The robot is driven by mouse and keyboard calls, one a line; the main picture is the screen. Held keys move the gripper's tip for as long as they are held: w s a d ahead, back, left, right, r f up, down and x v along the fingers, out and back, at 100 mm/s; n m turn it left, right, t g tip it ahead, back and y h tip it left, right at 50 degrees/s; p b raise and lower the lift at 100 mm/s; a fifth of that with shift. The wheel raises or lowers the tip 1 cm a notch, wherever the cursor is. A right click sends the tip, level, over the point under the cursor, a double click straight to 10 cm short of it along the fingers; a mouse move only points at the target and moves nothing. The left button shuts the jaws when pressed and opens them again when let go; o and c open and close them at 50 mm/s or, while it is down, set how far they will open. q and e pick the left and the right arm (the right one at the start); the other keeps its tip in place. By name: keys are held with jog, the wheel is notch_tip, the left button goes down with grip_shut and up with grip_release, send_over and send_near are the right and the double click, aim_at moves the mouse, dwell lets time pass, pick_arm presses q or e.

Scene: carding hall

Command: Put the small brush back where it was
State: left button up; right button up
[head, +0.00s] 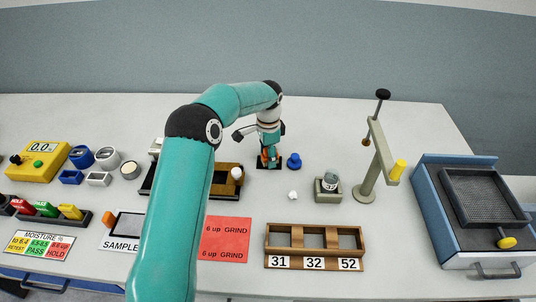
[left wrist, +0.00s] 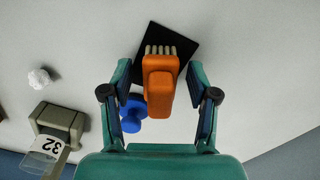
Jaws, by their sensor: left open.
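The small brush (left wrist: 159,84) is orange with pale bristles. In the left wrist view it is over a flat black patch (left wrist: 186,43), bristle end toward the patch; I cannot tell whether it touches. It also shows in the head view (head: 264,161), partly hidden by my gripper. My left gripper (left wrist: 159,70) is open, its two fingers on either side of the brush with gaps visible. In the head view the left gripper (head: 268,148) points down over the patch at the back middle of the table. My right gripper is in neither view.
A blue knobbed piece (head: 294,161) stands close beside the brush. A white tuft (head: 293,195) and a grey holder with a cup (head: 328,188) are to the right. A wooden rack (head: 315,254) is in front. A stand (head: 374,160) rises farther right.

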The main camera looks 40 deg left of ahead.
pick_arm(q)
jog(key=shift+r, duration=0.15)
notch_tip(320, 180, up, 12)
jog(key=shift+f, duration=0.1)
dwell(0.3)
dwell(0.4)
